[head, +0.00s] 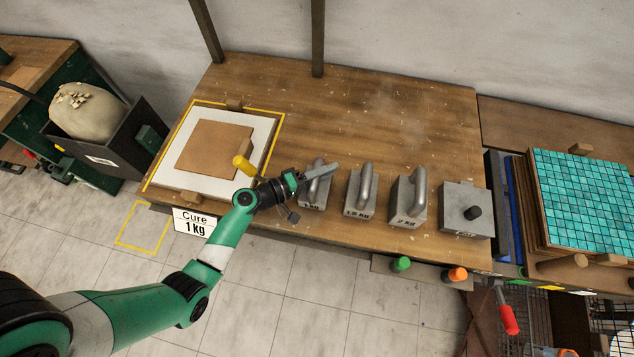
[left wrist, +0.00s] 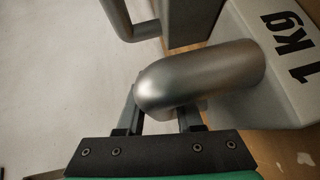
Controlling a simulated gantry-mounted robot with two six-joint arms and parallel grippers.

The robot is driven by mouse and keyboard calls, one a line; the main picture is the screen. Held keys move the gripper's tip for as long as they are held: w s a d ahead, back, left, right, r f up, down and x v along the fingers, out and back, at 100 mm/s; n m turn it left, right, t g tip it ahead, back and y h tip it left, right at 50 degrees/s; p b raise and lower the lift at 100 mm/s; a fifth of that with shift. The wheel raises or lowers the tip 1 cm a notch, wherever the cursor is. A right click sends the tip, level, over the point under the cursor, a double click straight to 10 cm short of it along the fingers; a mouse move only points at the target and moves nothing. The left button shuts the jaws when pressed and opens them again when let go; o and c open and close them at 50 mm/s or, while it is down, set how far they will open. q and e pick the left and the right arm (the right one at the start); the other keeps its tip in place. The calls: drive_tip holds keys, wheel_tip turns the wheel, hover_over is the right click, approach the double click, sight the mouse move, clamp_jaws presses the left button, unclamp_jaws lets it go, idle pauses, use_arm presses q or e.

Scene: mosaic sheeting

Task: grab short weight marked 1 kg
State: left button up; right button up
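The grey weight marked 1 kg (head: 313,198) stands at the left end of a row on the wooden bench. Its face (left wrist: 285,45) with "1 kg" and its thick metal handle (left wrist: 200,78) fill much of the left wrist view. My left gripper (head: 322,171) is at this handle in the head view. In the left wrist view, the fingers (left wrist: 160,118) stand apart with a gap between them, partly hidden behind the rounded handle end. I see no clear grip on the handle. My right gripper is not in view.
To the right stand a 1.5 kg weight (head: 358,198), a 2 kg weight (head: 408,205) and a low block with a black knob (head: 464,222). At left, a brown square (head: 213,150) lies on a white board beside a yellow-handled tool (head: 243,165).

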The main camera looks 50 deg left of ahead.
use_arm(q)
clamp_jaws()
idle(0.8)
drive_tip(key=shift+r, duration=0.15)
